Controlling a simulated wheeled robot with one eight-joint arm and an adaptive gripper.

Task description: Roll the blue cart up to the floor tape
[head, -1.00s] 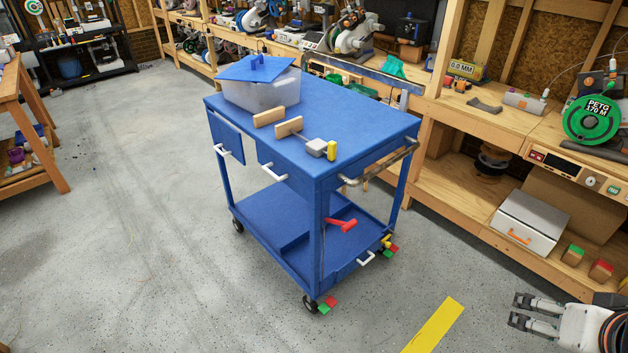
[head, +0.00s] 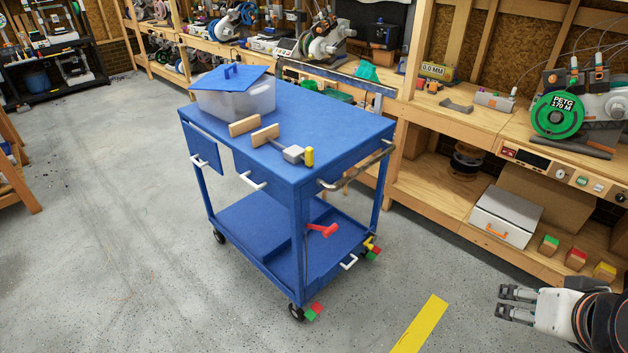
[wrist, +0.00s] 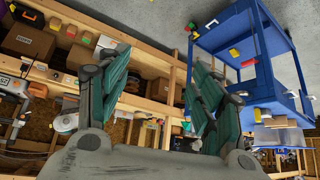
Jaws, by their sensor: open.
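The blue cart (head: 345,131) stands on the grey floor in the middle of the head view, on small black wheels. A metal push handle (head: 356,166) runs along its near right end. The yellow floor tape (head: 420,323) lies on the floor at the front, a short way right of the cart's near wheel, with a gap of bare floor between. My gripper (head: 510,304) is at the lower right, open and empty, apart from the cart and right of the tape. In the wrist view, the open fingers (wrist: 160,85) show with the cart (wrist: 228,38) beyond them at the right.
On the cart top are a clear bin (head: 236,100) with a blue lid, wooden blocks and a mallet (head: 292,152). A red-handled item (head: 322,229) is on its lower shelf. A wooden workbench (head: 432,113) runs along the right. Floor left of the cart is clear.

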